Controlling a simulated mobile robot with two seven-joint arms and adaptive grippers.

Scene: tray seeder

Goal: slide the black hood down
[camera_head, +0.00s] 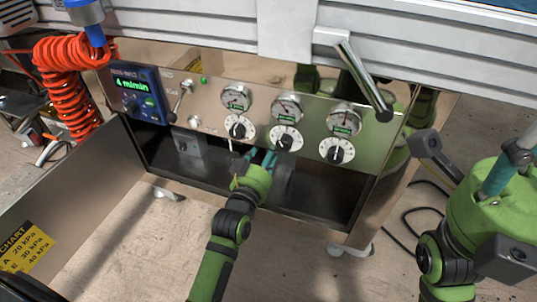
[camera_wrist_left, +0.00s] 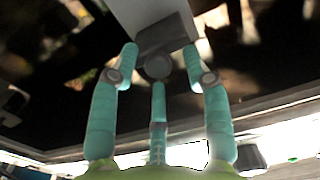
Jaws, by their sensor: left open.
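In the left wrist view a dark grey-black block with a round end (camera_wrist_left: 160,50), seemingly the hood, sits on a pale grey box-like part. My left gripper (camera_wrist_left: 163,65) is open, with one teal finger on each side of this block and a third below it. Whether they touch it cannot be told. In the head view my left gripper (camera_head: 258,158) reaches under the front panel's lower edge, left of a dark grey part (camera_head: 283,181) in the shaded opening. My right gripper (camera_head: 495,178) shows partly at the right edge, away from the panel.
The steel control panel (camera_head: 210,110) carries several gauges and dials above the opening. A bent steel lever (camera_head: 360,75) hangs at upper right. A coiled red hose (camera_head: 65,90) hangs at left. A steel side plate (camera_head: 85,185) bounds the left. The front floor is mostly clear.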

